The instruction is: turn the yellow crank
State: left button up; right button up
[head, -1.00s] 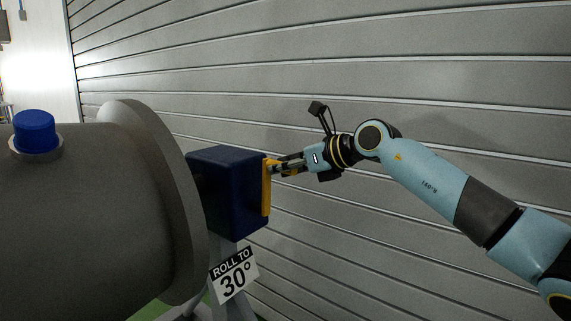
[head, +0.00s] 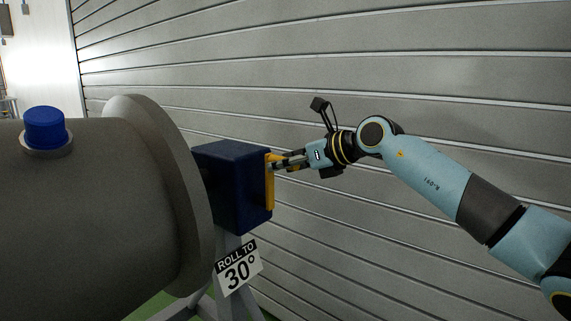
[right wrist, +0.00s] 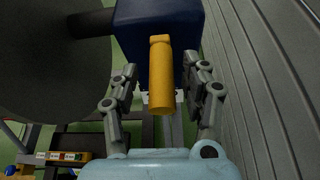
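The yellow crank (head: 270,186) is mounted on the right face of a dark blue box (head: 232,185) at the end of a grey cylinder. Its arm hangs down, and its handle is partly hidden by my right gripper (head: 283,162) in the head view. In the right wrist view the yellow crank handle (right wrist: 160,80) points toward the camera, between the two fingers of my right gripper (right wrist: 161,86). A gap shows on both sides of the handle, so the fingers are open around it. My left gripper is not in view.
The large grey cylinder (head: 85,220) with a flange and a blue cap (head: 44,128) fills the left. A "ROLL TO 30°" sign (head: 238,268) hangs below the box. A grey slatted wall (head: 430,80) stands behind and close beside my right arm.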

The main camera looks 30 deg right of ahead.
jog(key=shift+s+d, duration=0.1)
jog(key=v, duration=1.1)
jog(key=shift+s+r, duration=0.2)
jog(key=shift+s, duration=0.1)
jog(key=shift+d, duration=0.1)
